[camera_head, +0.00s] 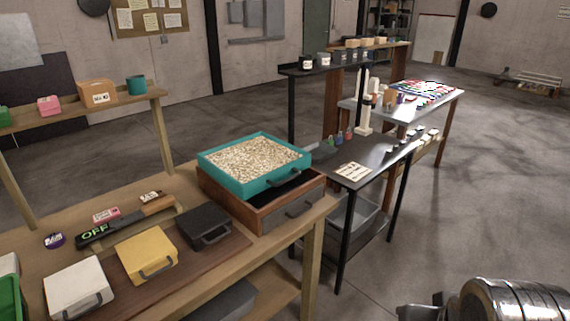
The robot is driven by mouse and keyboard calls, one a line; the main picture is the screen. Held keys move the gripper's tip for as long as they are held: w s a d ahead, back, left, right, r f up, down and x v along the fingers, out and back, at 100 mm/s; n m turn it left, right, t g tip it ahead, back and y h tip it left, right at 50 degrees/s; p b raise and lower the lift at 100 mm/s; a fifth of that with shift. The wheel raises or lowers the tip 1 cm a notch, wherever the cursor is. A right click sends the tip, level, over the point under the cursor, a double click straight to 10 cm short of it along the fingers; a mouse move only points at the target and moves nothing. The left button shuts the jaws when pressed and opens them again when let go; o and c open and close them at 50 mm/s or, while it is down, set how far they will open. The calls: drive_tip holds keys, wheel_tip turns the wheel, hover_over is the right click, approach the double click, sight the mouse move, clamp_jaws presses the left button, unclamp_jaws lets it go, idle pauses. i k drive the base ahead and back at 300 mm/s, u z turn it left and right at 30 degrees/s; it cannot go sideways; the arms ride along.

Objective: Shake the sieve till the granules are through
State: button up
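The sieve (210,163) is a square teal frame with a dark handle at its front right. It is full of pale beige granules (252,158). It sits on top of a brown wooden box (262,213) with a grey front and a dark handle, at the right end of the wooden bench. The sieve hides the inside of the box, so I cannot tell whether granules lie in it. A shiny metal part, which seems to be mine, shows at the lower right. My gripper's fingers are not in view.
On the wooden bench (190,277) lie white (78,287), yellow (147,254) and black (205,224) handled blocks and a device reading OFF (96,234). A dark metal table (378,153) stands right behind the bench. The floor at right (480,210) is clear.

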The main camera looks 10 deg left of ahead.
sight(249, 165)
drive_tip(key=u, duration=0.3)
drive_tip(key=i, duration=0.75)
drive_tip(key=u, duration=1)
drive_tip(key=i, duration=0.65)
drive_tip(key=u, duration=0.45)
